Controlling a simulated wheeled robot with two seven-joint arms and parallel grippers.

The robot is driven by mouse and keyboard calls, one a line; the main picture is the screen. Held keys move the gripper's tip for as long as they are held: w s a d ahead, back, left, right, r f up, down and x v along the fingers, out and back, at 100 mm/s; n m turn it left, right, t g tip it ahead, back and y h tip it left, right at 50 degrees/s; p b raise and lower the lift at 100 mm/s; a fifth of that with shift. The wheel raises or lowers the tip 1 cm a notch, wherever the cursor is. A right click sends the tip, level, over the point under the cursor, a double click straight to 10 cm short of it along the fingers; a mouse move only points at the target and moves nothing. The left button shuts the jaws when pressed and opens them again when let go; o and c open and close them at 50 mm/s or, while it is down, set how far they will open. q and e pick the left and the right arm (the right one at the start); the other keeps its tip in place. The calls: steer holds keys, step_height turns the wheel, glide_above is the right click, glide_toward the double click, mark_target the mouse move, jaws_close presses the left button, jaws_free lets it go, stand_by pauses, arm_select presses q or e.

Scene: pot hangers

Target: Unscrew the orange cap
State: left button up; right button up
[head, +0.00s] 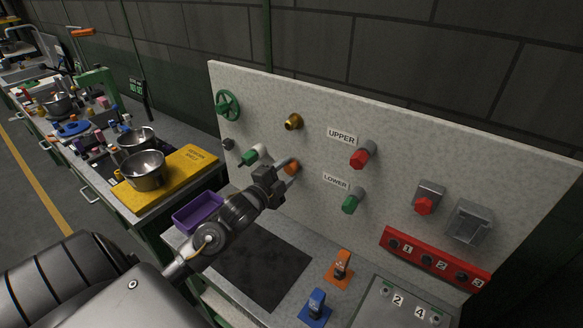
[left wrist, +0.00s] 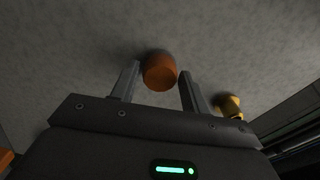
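The orange cap (head: 291,167) is on the upright speckled panel (head: 310,110), partly hidden behind my left gripper in the head view. In the left wrist view the orange cap (left wrist: 160,72) is a round knob just beyond and between the fingertips. My left gripper (head: 287,172) is open in front of the panel, its fingers (left wrist: 157,80) on either side of the cap with a gap visible at each side. I cannot tell whether a finger touches it. My right gripper is not in view.
Around the cap on the panel are a green-and-white fitting (head: 252,156), a brass fitting (head: 293,121), a red knob (head: 361,157) and a green knob (head: 351,203).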

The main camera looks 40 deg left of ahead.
arm_select(q)
steer(key=o, duration=0.3)
steer(key=m, duration=2.4)
